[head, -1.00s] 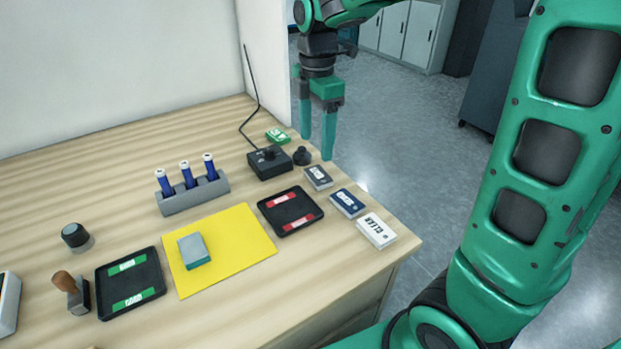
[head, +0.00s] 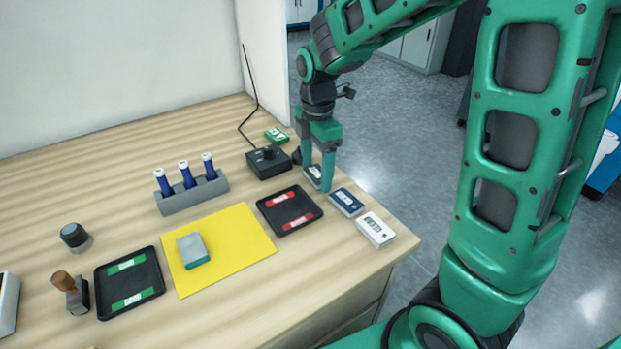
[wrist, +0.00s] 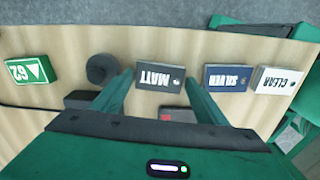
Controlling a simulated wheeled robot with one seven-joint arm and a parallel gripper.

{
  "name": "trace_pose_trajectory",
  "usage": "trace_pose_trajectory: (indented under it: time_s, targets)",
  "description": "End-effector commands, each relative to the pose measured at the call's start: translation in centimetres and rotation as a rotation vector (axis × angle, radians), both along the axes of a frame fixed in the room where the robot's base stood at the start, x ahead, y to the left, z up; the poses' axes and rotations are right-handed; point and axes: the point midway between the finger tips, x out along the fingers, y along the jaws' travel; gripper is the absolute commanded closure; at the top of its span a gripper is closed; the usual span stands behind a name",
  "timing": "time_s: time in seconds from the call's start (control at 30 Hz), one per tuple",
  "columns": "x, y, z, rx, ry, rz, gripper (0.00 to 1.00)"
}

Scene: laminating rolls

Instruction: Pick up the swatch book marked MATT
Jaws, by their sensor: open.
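In the head view the MATT book (head: 314,176) is partly hidden by my fingers. My gripper (head: 318,184) is open and points down at it, with one finger at each side. In the wrist view my gripper's fingers (wrist: 158,92) stand apart, with the MATT book between and just beyond their tips. I cannot tell whether they touch it.
A blue SILVER book (head: 347,202) and a white CLEAR book (head: 376,229) lie in line toward the table's front right corner. A black round knob (wrist: 102,68) is close on the other side. A black tray (head: 290,223) with red labels lies nearby.

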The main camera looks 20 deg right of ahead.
Motion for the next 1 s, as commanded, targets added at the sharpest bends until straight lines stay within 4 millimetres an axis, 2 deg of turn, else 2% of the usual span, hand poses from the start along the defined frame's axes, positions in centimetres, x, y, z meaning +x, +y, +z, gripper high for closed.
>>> trace_pose_trajectory:
  time_s: [0.07,0.2,0.5,0.67,0.77,0.93,1.0]
  targets:
    - [0.0,0.0,0.0,0.000,0.000,0.000,0.33]
    - [0.0,0.1,0.0,0.000,0.000,0.001,0.65]
    - [0.0,0.1,0.1,0.000,0.000,0.002,0.65]
    - [0.0,0.1,0.8,0.000,-0.001,0.002,0.65]
    - [0.1,0.1,1.8,0.000,-0.002,0.002,0.65]
    - [0.1,0.2,4.5,0.000,-0.003,0.003,0.65]
    - [-0.7,1.6,5.1,0.001,-0.002,0.008,0.65]
